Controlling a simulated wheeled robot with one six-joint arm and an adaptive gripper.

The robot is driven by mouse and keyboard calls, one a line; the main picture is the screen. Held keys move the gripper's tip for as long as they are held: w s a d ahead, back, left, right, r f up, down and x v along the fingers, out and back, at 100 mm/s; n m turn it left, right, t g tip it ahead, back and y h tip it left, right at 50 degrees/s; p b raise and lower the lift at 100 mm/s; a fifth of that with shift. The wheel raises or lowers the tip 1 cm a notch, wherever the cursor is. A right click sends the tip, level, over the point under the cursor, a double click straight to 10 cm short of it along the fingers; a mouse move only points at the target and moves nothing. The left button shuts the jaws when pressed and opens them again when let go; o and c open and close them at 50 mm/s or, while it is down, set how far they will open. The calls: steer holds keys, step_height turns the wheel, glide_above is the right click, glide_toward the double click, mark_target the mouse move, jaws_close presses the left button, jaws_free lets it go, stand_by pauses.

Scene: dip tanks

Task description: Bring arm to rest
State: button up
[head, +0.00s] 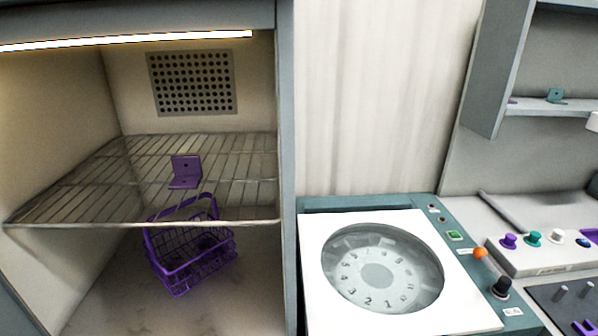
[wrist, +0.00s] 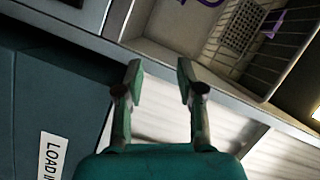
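My gripper (wrist: 161,82) shows in the wrist view with its two fingers apart. Nothing is between the fingertips. It points toward a grey frame edge, with the cabinet interior beyond it at the upper right. My gripper and arm do not show in the head view.
A lit cabinet at left has a wire shelf (head: 90,190) bearing a purple bracket (head: 186,172). A purple wire basket (head: 190,250) stands below. Right of it is a machine with a round numbered window (head: 383,268), then a knob panel (head: 545,255). A teal bracket (head: 556,96) sits on an upper shelf.

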steer(key=s+d+f+n+h, duration=0.2)
steer(key=s+d+f, duration=0.4)
steer(key=s+d, duration=0.2)
steer(key=s+d+n+h, duration=0.2)
steer(key=s+d, duration=0.4)
steer(key=s, duration=0.6)
steer(key=s+d+n+h, duration=0.2)
steer(key=s+d+n, duration=0.2)
steer(key=s, duration=0.9)
steer(key=shift+d+r+g+h, duration=0.3)
steer(key=shift+d+r+g, duration=0.15)
steer(key=shift+d, duration=0.55)
